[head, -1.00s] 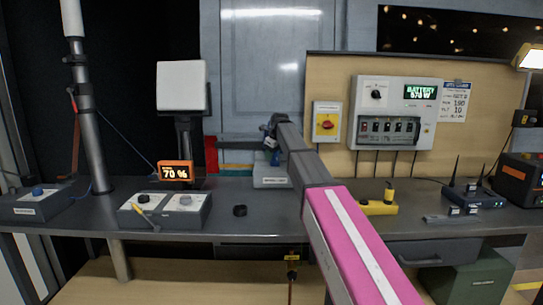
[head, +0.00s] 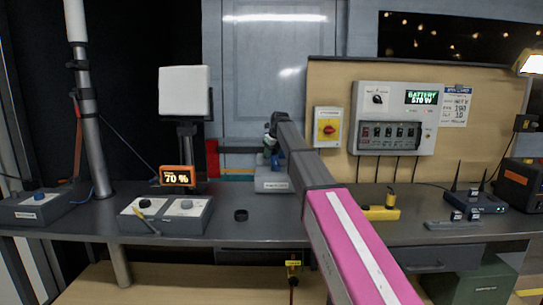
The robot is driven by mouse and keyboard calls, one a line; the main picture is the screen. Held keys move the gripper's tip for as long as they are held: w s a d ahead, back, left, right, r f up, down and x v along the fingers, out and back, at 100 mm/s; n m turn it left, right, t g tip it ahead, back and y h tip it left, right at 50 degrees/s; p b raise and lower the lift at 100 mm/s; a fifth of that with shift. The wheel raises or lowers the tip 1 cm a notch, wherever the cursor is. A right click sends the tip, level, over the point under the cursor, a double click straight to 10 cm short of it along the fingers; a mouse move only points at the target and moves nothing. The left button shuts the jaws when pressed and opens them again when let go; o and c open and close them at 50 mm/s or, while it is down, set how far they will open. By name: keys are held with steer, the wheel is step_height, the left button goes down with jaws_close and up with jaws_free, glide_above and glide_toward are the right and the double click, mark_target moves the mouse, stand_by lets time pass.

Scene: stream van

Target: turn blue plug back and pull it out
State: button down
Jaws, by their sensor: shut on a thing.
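The blue plug (head: 275,161) shows as a small blue piece at the back of the bench. It stands above a grey box (head: 272,184) with a pale label on its front. My gripper (head: 271,148) is at the plug, shut on it, and points down over the box. The fingers are small and partly hidden by my own wrist and arm. I cannot tell whether the plug is still seated in the box or clear of it.
A yellow block (head: 380,213) lies right of my arm. The bench front between is mostly clear.

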steer(key=shift+w+d+r+m, duration=0.15)
steer(key=shift+d+r+m, duration=0.05)
steer(key=shift+d+m, duration=0.25)
steer(key=shift+w+d+r+m, duration=0.15)
steer(key=shift+d+m, duration=0.2)
steer(key=shift+d, duration=0.1)
steer(key=shift+r, duration=0.65)
steer(key=shift+s+d+r, duration=0.2)
steer(key=shift+d+r, duration=0.15)
steer(key=shift+d, duration=0.15)
steer(key=shift+a+r, duration=0.15)
steer(key=shift+r, duration=0.05)
steer(key=shift+s+a, duration=0.1)
steer(key=shift+a, duration=0.05)
